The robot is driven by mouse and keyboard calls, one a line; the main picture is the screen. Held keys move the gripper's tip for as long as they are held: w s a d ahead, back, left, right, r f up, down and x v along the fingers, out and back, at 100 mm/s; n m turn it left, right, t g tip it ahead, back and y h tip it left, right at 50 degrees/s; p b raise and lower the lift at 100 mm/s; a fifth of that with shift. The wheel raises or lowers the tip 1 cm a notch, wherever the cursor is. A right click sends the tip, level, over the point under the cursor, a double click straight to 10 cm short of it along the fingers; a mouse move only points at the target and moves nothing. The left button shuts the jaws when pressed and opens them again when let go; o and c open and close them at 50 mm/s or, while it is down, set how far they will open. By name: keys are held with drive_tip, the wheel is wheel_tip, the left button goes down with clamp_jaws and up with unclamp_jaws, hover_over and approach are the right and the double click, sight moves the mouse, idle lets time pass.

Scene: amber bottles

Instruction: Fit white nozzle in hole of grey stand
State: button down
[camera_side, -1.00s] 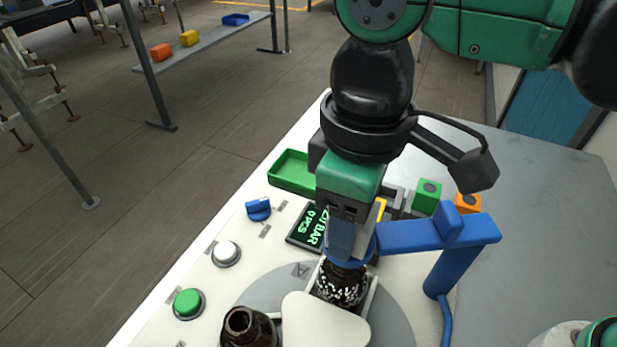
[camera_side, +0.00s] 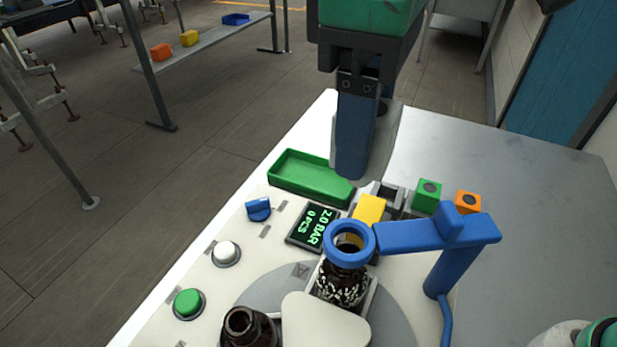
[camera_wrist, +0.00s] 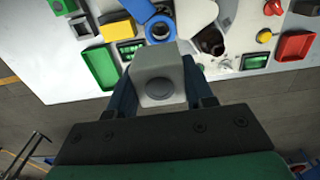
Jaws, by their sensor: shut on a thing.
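My gripper (camera_side: 352,165) is shut on the white nozzle, a pale block with a round end (camera_wrist: 160,85) in the wrist view. In the side view the white nozzle (camera_side: 382,150) shows partly behind my blue fingers. It is in the air above the green tray and the fixtures, apart from them. A grey stand (camera_side: 393,197) with a dark opening sits between the yellow block and the green block. In the wrist view the grey stand (camera_wrist: 80,27) is up and left of the held nozzle. The nozzle's far end is hidden.
A blue arm with a ring (camera_side: 349,243) stands over an amber bottle (camera_side: 342,285). Another bottle (camera_side: 248,328) is at the front. Around the stand are the green tray (camera_side: 310,177), yellow block (camera_side: 369,209), green block (camera_side: 428,195) and orange block (camera_side: 467,202).

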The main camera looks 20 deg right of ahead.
drive_tip(key=shift+w+d+f, duration=2.25)
drive_tip(key=shift+d+f, duration=0.25)
drive_tip(key=shift+f, duration=0.85)
drive_tip(key=shift+w+d+f, duration=2.3)
drive_tip(key=shift+d+f, duration=0.25)
drive_tip(key=shift+f, duration=0.8)
drive_tip(key=shift+w+d+f, duration=2.25)
drive_tip(key=shift+d+f, duration=0.25)
drive_tip(key=shift+f, duration=0.85)
drive_tip(key=shift+f, duration=1.35)
unclamp_jaws()
drive_tip(key=shift+r, duration=0.1)
drive_tip(key=shift+r, duration=2.9)
